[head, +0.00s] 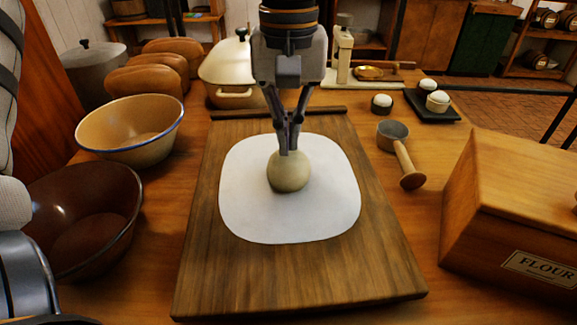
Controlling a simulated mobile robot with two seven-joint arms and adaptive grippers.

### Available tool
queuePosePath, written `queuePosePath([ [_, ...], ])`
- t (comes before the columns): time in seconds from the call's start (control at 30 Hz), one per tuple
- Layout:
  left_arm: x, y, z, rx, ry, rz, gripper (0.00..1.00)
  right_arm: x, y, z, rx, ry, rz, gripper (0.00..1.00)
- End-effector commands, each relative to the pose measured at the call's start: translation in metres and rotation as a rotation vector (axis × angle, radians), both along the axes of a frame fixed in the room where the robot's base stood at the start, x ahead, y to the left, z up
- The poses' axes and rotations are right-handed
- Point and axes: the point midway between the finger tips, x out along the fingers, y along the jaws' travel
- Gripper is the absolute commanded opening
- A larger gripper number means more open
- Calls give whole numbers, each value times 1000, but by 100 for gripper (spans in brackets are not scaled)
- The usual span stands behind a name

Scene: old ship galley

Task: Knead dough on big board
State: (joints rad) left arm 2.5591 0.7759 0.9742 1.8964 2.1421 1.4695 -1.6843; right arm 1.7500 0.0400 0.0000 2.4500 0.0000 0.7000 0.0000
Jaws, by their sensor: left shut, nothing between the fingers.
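A round pale dough ball (289,175) sits on a white rounded sheet or flour patch (250,215) on the big wooden board (300,290). My left gripper (289,151) points down with its fingers together. Its fingertips are at the top of the ball, seemingly touching it, and hold nothing between them. The ball looks round, with no clear dent; its very top is hidden behind the fingertips. My right gripper is not in view.
A cream bowl (130,140) and a dark brown bowl (85,215) stand left of the board, with loaves (145,82) behind. A scoop (400,150) and flour box (515,205) stand right. A lidded pot (228,75) is behind the board.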

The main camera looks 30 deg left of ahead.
Motion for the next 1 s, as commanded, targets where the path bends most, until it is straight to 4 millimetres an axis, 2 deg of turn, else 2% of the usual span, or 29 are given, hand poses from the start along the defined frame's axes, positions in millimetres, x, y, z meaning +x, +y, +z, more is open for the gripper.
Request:
queuePosePath([
  [0.33, 0, 0, -11, -1, 2, 0, 0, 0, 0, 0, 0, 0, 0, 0],
  [1.0, -1, 0, -16, 1, 9, 0, 0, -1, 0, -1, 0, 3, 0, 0],
])
